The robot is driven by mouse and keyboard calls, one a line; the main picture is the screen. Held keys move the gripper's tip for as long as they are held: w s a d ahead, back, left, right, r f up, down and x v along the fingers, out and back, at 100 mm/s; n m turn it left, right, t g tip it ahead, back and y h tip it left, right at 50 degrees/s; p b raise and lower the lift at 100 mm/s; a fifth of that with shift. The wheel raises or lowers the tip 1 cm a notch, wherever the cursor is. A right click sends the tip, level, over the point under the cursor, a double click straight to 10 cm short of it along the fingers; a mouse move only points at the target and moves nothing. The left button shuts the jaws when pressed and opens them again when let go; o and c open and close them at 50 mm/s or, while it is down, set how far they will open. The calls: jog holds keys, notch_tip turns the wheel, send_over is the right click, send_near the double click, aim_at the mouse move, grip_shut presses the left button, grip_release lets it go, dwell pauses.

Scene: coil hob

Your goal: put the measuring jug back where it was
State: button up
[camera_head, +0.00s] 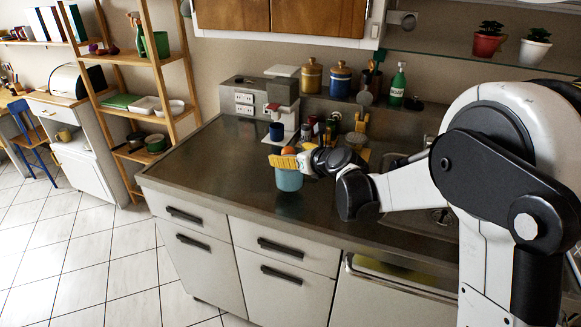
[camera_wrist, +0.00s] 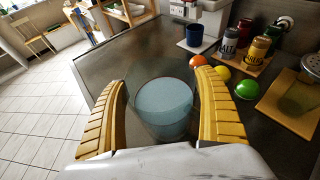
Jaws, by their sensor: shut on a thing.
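The measuring jug (camera_head: 289,181) looks like a light blue, see-through round vessel, upright over the dark worktop near its front edge. In the wrist view the jug (camera_wrist: 165,103) sits between the two yellow fingers of my gripper (camera_wrist: 163,95), with its open top facing the camera. In the head view my gripper (camera_head: 287,162) is around the jug's upper part and shut on it. I cannot tell whether the jug's base touches the worktop. Its handle, if any, is not visible.
An orange ball (camera_wrist: 197,61), yellow ball (camera_wrist: 222,72) and green ball (camera_wrist: 246,89) lie right of the jug. A dark blue mug (camera_head: 277,131) stands by the coffee machine (camera_head: 283,92). Spice jars (camera_wrist: 229,43) stand behind. The worktop (camera_head: 205,160) left of the jug is clear.

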jog(key=shift+f+b, duration=0.4)
jog(key=shift+f, duration=1)
jog(key=shift+f, duration=0.2)
jog(key=o, duration=1.3)
jog(key=shift+r, duration=0.1)
